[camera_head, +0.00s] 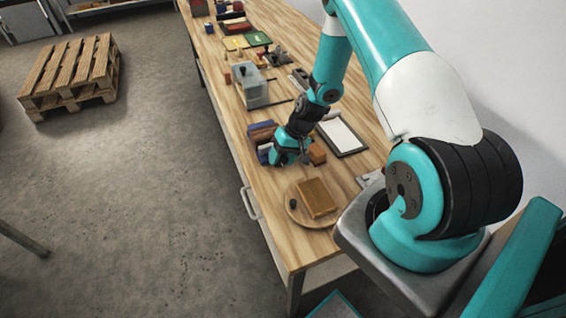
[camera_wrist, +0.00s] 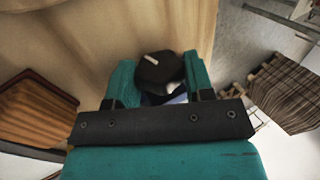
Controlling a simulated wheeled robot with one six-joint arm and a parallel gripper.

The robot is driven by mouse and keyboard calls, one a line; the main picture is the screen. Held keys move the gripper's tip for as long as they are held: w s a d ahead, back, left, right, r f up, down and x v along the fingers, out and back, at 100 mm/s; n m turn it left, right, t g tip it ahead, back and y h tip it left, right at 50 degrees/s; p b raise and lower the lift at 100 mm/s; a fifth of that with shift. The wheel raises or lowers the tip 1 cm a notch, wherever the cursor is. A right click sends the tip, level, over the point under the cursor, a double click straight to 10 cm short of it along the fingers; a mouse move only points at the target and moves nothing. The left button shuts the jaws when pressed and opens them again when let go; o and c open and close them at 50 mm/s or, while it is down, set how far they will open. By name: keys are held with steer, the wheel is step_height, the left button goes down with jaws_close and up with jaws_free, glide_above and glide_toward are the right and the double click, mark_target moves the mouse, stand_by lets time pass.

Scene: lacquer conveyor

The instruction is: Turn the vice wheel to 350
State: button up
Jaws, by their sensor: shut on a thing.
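The wheel (camera_wrist: 158,68) shows in the wrist view as a dark, many-sided knob with a short white mark on its top. The white mark lies slightly tilted, near the knob's far side. My gripper (camera_wrist: 160,80) has one teal finger on each side of the knob and is shut on it. A small blue-grey patch shows just below the knob; the rest of what carries it is hidden by my gripper. In the head view my gripper (camera_head: 285,152) is low over the near part of the bench, and the wheel is hidden there. I cannot read any scale number.
The wooden bench (camera_head: 225,100) holds a dark red and blue item (camera_head: 261,134) beside my gripper, a brown block (camera_head: 317,153), a clipboard (camera_head: 342,135) and a round board (camera_head: 297,208) with a wooden block. A grey machine (camera_head: 252,86) stands farther back. A pallet (camera_head: 75,70) lies on the floor.

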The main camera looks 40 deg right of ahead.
steer(key=y+b, duration=0.2)
steer(key=t+y+b, duration=0.1)
steer(key=shift+d+f, duration=0.3)
steer(key=shift+d, duration=0.05)
steer(key=shift+y+b, duration=0.4)
steer(key=shift+b, duration=0.1)
steer(key=shift+r, duration=0.15)
steer(key=o, duration=0.9)
steer(key=shift+s, duration=0.1)
